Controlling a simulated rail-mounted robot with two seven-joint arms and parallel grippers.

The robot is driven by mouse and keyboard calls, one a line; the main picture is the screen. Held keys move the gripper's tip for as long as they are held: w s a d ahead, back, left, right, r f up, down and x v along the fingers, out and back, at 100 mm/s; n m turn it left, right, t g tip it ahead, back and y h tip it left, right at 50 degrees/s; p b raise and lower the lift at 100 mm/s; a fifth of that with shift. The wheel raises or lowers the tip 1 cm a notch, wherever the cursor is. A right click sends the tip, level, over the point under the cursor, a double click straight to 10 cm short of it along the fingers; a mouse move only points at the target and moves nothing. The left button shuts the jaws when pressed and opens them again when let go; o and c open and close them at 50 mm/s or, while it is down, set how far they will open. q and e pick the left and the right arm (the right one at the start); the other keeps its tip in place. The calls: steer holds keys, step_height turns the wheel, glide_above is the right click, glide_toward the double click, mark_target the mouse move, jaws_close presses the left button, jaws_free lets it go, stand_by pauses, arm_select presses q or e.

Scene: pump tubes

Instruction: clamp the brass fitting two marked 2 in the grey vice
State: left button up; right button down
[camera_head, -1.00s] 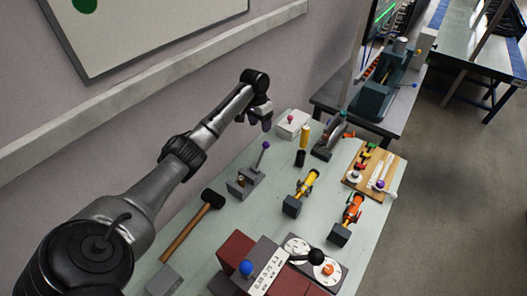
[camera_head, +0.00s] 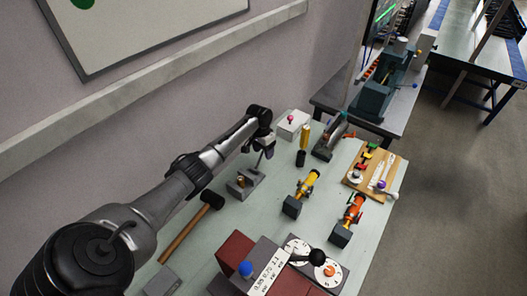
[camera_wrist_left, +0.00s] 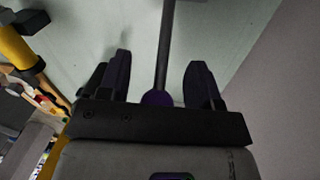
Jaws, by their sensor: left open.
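The grey vice (camera_head: 250,187) stands on the pale table. A small brass-coloured piece (camera_head: 240,180) sits at its jaws; any number on it is too small to read, and I cannot tell whether the jaws grip it. The vice's lever rises towards my left gripper (camera_head: 265,149). In the left wrist view the lever's grey rod (camera_wrist_left: 165,45) and purple knob (camera_wrist_left: 157,98) lie between the two dark fingers of the left gripper (camera_wrist_left: 160,78). The fingers are open, with a gap on both sides of the rod. My right gripper does not show.
A black-headed mallet (camera_head: 212,199) lies left of the vice. A wall runs behind the table.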

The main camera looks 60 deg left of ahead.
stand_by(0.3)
arm_select(q)
jaws_close()
stand_by(0.4)
